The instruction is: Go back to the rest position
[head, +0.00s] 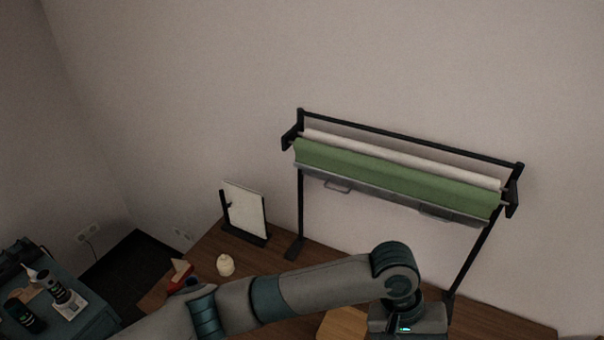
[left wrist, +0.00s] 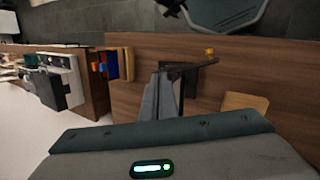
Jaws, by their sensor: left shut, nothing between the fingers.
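My left arm (head: 250,298) comes in from the lower left of the head view and reaches right across the wooden table (head: 205,250). Its gripper housing, with a small lit strip, shows at the bottom right; the fingers are out of that view. In the left wrist view my left gripper (left wrist: 164,78) is shut, with its grey fingers together and nothing held, over the brown tabletop (left wrist: 235,70). My right gripper is in neither view.
A black-framed rack with a green roll (head: 390,178) stands at the back of the table. A white panel on a stand (head: 245,210), a cream round object (head: 225,265) and a light wooden piece (head: 342,322) are nearby. A teal side table (head: 88,318) stands left.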

